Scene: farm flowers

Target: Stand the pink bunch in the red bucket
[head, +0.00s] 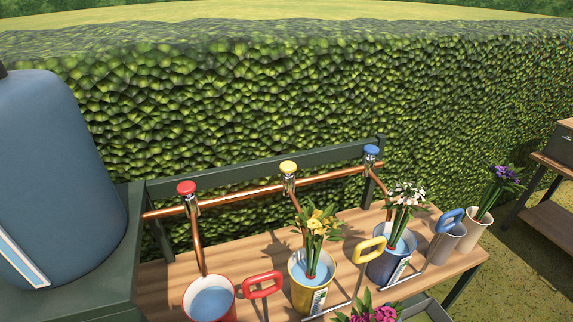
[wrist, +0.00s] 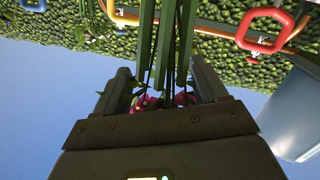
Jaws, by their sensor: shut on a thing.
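The pink bunch (head: 375,313) shows at the bottom edge of the head view, only its pink blooms and some leaves in frame. In the wrist view my gripper (wrist: 160,78) is shut on the green stems of the pink bunch (wrist: 168,40), with pink blooms close behind the fingers. My gripper is not visible in the head view. The red bucket (head: 186,304) stands at the front left of the wooden bench, with pale blue water inside and no flowers. Its lower part is cut off by the frame.
On the bench (head: 250,247), a yellow bucket (head: 300,297) holds yellow flowers and a blue bucket (head: 378,272) white ones. Red (head: 262,285), yellow (head: 370,250) and blue (head: 450,220) loop handles stand beside the buckets. Copper pipes with taps run behind. A blue tank (head: 60,160) stands left.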

